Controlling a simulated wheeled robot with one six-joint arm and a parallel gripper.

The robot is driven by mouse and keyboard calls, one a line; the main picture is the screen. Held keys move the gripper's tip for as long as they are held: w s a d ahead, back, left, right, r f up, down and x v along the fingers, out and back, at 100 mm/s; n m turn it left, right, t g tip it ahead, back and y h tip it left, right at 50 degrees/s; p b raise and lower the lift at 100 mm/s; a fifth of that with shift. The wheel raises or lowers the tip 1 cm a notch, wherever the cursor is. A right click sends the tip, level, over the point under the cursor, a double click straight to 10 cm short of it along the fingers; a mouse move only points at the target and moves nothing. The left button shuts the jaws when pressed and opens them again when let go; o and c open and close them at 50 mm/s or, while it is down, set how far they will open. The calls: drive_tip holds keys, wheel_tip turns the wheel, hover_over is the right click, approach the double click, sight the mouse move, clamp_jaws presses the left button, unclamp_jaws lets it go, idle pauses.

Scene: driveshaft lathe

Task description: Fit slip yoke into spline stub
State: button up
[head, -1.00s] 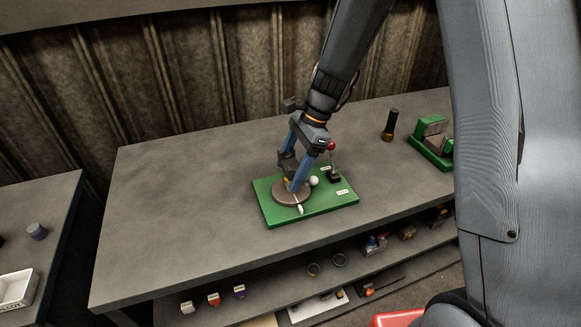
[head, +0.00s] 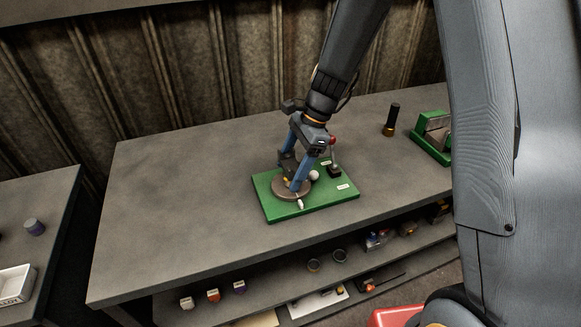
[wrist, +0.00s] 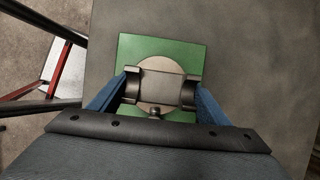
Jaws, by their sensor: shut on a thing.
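My gripper (head: 298,172) reaches down over a green base plate (head: 322,206) on the bench. In the wrist view its two blue fingers are shut on the dark grey slip yoke (wrist: 160,90), one at each side. The yoke is above a round brownish disc (head: 284,194) on the green plate; the disc also shows in the wrist view (wrist: 161,64). The spline stub is not clearly visible; the yoke and fingers cover the disc's middle. I cannot tell whether the yoke is seated or just above it.
A red-knobbed lever (head: 333,157) and a pale ball (head: 314,175) are close by the gripper on the plate. A dark cylinder (head: 391,120) and a green fixture (head: 432,138) stand to the right. The left of the bench (head: 180,210) is clear. Small parts lie on the shelf below.

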drive_tip(key=shift+f, duration=0.2)
drive_tip(key=o, duration=1.8)
drive_tip(key=shift+c, duration=0.2)
drive_tip(key=b+v, duration=0.2)
drive_tip(key=v, duration=0.5)
drive_tip(key=shift+r, duration=0.4)
drive_tip(key=shift+d+r, duration=0.1)
drive_tip(key=shift+d, duration=0.05)
